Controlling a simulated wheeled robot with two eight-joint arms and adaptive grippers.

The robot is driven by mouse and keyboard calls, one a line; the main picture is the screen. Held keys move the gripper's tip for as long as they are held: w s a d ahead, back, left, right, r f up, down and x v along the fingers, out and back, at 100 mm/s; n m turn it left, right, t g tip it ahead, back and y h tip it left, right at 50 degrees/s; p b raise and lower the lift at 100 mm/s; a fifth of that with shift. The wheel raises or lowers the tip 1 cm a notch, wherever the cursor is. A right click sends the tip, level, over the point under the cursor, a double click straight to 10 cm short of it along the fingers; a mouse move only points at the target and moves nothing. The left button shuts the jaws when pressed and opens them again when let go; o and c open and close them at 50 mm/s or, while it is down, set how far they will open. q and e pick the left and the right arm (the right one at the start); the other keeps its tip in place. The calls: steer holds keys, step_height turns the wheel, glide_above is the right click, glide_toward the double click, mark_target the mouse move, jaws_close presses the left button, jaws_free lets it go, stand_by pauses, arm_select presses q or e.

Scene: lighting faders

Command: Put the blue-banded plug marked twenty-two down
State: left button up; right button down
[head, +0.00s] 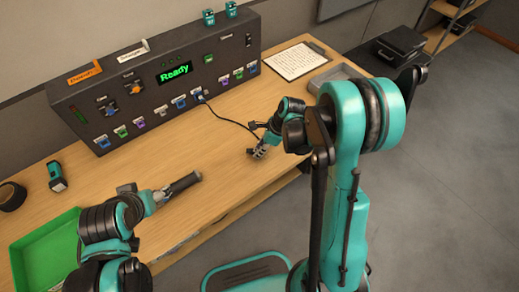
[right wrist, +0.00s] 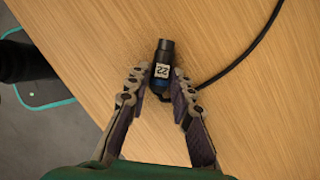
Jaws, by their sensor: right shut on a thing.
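The black plug (right wrist: 163,64) with a white label reading 22 and a dark blue band is between the fingertips of my right gripper (right wrist: 160,84) in the right wrist view. That gripper is shut on it, low over the wooden table; I cannot tell whether the plug touches the wood. In the head view my right gripper (head: 258,152) is near the table's front edge and hides most of the plug.
A black cable (head: 230,121) runs from the plug to the fader panel (head: 140,75), whose screen reads Ready. A green tray (head: 45,250), a handheld device (head: 56,176), a clipboard (head: 296,61) and a grey tray (head: 340,73) lie on the table. The middle wood is clear.

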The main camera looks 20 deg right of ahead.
steer(key=shift+f+b, duration=0.3)
steer(key=shift+f, duration=0.05)
steer(key=c, duration=1.3)
jaws_free()
steer(key=shift+r, duration=0.25)
steer(key=p+v, duration=0.5)
steer(key=v, duration=0.6)
steer(key=s+a+r+n+t+h, duration=0.1)
steer(key=s+r+n, duration=0.2)
steer(key=n, duration=0.4)
steer(key=s+r+n+t+h, duration=0.1)
steer(key=s+r+n+t, duration=0.1)
steer(key=s+r+n, duration=0.2)
steer(key=s+a+r+n+t+h, duration=0.1)
steer(key=s+r+n+t+h, duration=0.1)
steer(key=s+r+n, duration=0.2)
steer(key=shift+s+a+r+n, duration=0.1)
steer(key=shift+s+n, duration=0.45)
steer(key=shift+n, duration=0.8)
steer(key=shift+s+a+r+n, duration=0.1)
steer(key=shift+s+n, duration=0.5)
steer(key=shift+n, duration=0.7)
steer(key=shift+s+a+r+n, duration=0.1)
steer(key=shift+s+n, duration=0.45)
steer(key=shift+n, duration=0.8)
